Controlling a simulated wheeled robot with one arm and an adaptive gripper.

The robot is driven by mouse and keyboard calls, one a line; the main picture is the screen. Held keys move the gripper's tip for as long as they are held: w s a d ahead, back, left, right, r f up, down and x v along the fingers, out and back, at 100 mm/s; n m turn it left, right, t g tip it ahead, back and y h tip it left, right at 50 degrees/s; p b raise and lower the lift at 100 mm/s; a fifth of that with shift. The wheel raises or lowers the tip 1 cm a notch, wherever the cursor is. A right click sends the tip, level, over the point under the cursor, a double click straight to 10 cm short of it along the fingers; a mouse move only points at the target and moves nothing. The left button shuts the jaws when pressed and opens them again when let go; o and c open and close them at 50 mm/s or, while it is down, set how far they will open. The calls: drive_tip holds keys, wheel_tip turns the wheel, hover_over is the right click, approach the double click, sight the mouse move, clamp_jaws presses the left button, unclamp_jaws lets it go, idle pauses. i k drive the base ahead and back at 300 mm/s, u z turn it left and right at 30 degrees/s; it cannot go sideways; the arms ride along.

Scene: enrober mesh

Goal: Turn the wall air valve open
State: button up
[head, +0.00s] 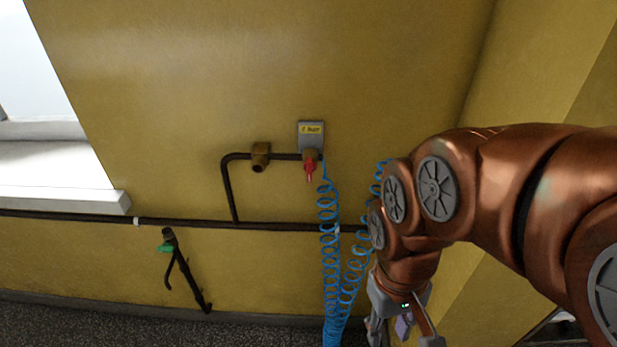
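The wall air valve (311,155) is a small brass body at the right end of a dark pipe, under a grey plate with a yellow label (311,129). Its red handle (310,171) hangs straight down, across the horizontal pipe. My gripper (405,338) is low at the bottom edge, to the right of and well below the valve, touching nothing I can make out. Its fingers look spread apart, with the tips near or past the frame edge. A small purple patch shows between them; I cannot tell what it is.
A blue coiled hose (329,250) hangs below the valve, and its other strand passes behind my arm. A brass fitting (260,157) sits left on the pipe (227,185). A green-handled valve (166,247) is at lower left. The wall before the red handle is clear.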

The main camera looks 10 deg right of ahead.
sight(310, 167)
drive_tip(key=u, duration=2.05)
drive_tip(key=k, duration=0.85)
drive_tip(key=z, duration=0.1)
